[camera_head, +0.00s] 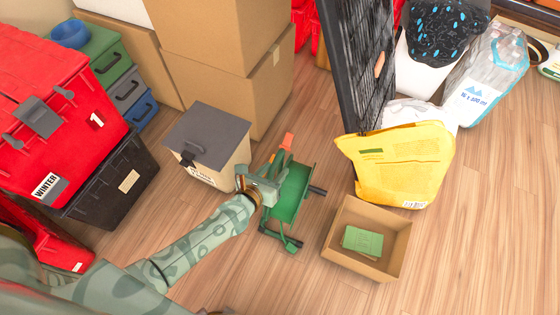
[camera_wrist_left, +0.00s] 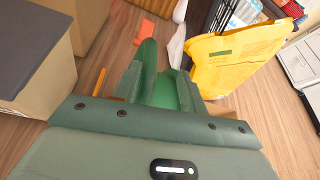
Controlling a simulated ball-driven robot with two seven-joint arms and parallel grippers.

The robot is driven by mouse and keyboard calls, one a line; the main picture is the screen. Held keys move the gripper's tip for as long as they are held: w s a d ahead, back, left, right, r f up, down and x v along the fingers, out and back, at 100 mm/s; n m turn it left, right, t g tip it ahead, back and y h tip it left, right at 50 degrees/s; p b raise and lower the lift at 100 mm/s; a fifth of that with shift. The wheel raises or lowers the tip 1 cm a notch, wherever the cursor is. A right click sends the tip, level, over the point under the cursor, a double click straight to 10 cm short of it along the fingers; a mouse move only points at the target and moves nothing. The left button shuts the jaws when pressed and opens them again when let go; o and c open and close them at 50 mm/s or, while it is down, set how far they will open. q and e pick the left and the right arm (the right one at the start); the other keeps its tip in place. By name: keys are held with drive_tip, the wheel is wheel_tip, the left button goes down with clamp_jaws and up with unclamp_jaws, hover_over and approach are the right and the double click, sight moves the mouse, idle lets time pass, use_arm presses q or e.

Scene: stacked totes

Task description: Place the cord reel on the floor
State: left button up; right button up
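The cord reel (camera_head: 292,196) is green with an orange grip on top and a dark crank at its side. It stands over the wood floor right of the grey-lidded box; I cannot tell whether its feet touch the floor. My left gripper (camera_head: 267,187) is at the left side of its frame. In the left wrist view the fingers (camera_wrist_left: 160,88) sit on both sides of a green part of the reel (camera_wrist_left: 149,55) and appear closed on it. The drum is partly hidden behind the fingers there. My right gripper is not in view.
An open cardboard box (camera_head: 341,262) with green packs is right of the reel, below a yellow bag (camera_head: 405,170). The grey-lidded box (camera_head: 207,135) is left. Red and black totes (camera_head: 105,185) stand far left. Floor (camera_head: 240,275) is free below the reel.

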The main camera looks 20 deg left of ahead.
use_arm(q)
drive_tip(key=s+d+f+m+g+h, duration=0.1)
drive_tip(key=s+m+g, duration=0.1)
drive_tip(key=s+m, duration=0.65)
drive_tip(key=s+d+f+m+g+h+p, duration=0.1)
drive_tip(key=s+m+g, duration=0.2)
drive_tip(key=s+m, duration=0.5)
drive_tip(key=s+d+f+m+g+h, duration=0.1)
drive_tip(key=s+m+g, duration=0.1)
drive_tip(key=s+m, duration=0.65)
drive_tip(key=s+a+r+m+g+y, duration=0.2)
drive_tip(key=s+a+m+g+y, duration=0.3)
drive_tip(key=s+a+m, duration=0.9)
drive_tip(key=m+y, duration=0.2)
drive_tip(key=m, duration=0.4)
drive_tip(key=shift+s+g+y, duration=0.2)
drive_tip(key=shift+g+y, duration=0.1)
drive_tip(key=shift+g, duration=0.1)
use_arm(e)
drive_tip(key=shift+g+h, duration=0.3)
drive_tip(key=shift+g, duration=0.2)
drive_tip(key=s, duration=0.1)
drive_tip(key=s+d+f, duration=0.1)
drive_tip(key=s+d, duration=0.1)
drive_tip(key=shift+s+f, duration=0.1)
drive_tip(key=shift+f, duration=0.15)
use_arm(q)
drive_tip(key=shift+d, duration=0.1)
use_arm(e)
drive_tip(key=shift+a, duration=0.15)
